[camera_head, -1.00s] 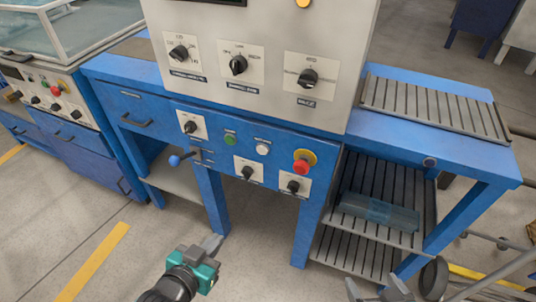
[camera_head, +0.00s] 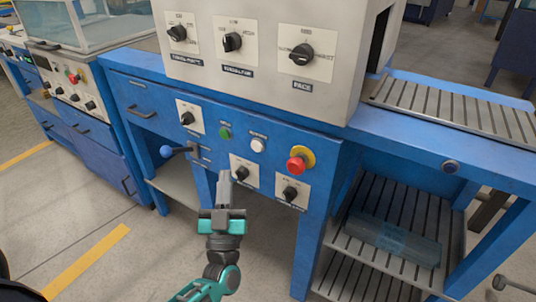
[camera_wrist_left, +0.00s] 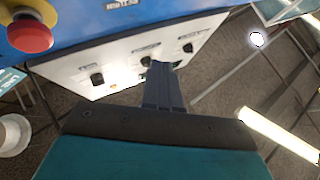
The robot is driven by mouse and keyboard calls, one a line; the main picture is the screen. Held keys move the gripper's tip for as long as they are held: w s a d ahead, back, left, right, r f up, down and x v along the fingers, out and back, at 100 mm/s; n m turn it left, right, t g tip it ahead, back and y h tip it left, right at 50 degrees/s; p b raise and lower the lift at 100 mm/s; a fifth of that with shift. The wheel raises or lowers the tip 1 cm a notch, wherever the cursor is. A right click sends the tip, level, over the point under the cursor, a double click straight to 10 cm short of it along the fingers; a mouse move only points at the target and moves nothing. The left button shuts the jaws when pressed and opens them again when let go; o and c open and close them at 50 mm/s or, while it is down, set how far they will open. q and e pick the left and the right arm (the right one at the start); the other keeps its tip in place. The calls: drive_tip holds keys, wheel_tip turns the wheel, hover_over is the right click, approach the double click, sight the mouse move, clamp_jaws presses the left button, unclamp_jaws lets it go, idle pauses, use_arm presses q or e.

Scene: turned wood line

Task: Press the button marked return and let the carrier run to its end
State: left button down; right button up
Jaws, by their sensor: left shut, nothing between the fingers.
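The blue control panel (camera_head: 275,163) on the machine front carries a green button (camera_head: 225,133) and a white button (camera_head: 258,145), side by side. Small labels sit above them, too small to read surely in the head view. A red button on a yellow collar (camera_head: 297,163) is to their right; a red button also shows at the top left of the left wrist view (camera_wrist_left: 30,35). My left gripper (camera_head: 224,173) is shut and empty, its fingers pointing up, below the green button in the picture. Contact with the panel cannot be told. My right gripper is out of view.
Black rotary knobs (camera_head: 241,173) sit on plates beside and below the buttons. A lever with a blue ball (camera_head: 166,151) sticks out left of my gripper. A slatted roller bed (camera_head: 450,105) is at right. A translucent box (camera_head: 393,240) lies on the shelf below.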

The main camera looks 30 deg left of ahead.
sight(257, 146)
use_arm(q)
drive_tip(key=shift+a, duration=0.1)
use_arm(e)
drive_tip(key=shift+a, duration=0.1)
use_arm(q)
drive_tip(key=w+b, duration=0.4)
drive_tip(key=w, duration=0.4)
drive_tip(key=shift+w+d, duration=0.35)
drive_tip(key=shift+d, duration=0.05)
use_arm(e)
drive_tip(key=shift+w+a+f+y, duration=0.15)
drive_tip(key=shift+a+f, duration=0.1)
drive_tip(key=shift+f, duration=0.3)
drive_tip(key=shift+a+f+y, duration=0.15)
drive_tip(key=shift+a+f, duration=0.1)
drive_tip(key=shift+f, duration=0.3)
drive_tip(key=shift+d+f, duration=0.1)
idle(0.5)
use_arm(q)
drive_tip(key=shift+w, duration=0.15)
drive_tip(key=shift+w, duration=0.3)
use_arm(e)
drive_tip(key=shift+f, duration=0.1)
